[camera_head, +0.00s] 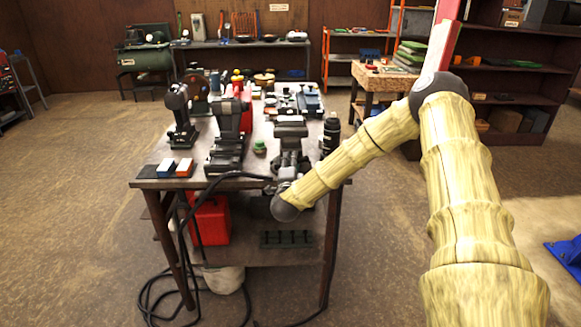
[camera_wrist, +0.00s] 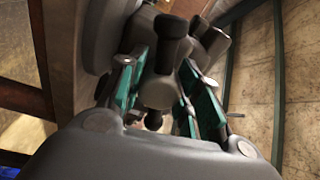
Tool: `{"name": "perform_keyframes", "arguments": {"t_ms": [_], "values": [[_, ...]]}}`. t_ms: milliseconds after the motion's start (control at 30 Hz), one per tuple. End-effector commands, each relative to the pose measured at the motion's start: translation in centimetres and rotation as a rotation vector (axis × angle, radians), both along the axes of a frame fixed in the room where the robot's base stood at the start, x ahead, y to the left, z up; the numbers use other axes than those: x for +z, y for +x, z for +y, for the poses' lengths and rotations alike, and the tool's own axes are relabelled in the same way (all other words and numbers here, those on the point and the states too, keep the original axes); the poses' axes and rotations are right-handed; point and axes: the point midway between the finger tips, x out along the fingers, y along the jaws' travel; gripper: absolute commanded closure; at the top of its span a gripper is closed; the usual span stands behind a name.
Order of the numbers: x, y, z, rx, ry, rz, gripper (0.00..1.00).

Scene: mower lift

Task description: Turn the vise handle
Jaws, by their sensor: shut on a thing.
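The grey vise (camera_head: 291,131) stands at the front right of the workbench in the head view. My gripper (camera_head: 288,172) is at its near side, low at the bench's front edge. In the wrist view my gripper (camera_wrist: 163,88) has green-lined fingers on both sides of the vise handle (camera_wrist: 158,92), a grey rounded piece with a dark, thicker end. The fingers are shut on it. The exact contact is partly hidden by the finger pads and the gripper's body. In the head view my arm's end hides most of the handle.
A black cable (camera_head: 183,235) hangs down the front. A red can (camera_head: 210,220) stands below. Floor to the right is partly free.

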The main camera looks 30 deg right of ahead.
Motion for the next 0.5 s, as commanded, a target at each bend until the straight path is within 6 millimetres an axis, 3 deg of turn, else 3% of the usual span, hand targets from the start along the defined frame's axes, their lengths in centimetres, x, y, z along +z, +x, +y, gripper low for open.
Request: {"name": "perform_keyframes", "arguments": {"t_ms": [500], "values": [[-0.15,0.09,0.17,0.004,-0.423,0.256,0.90]]}}
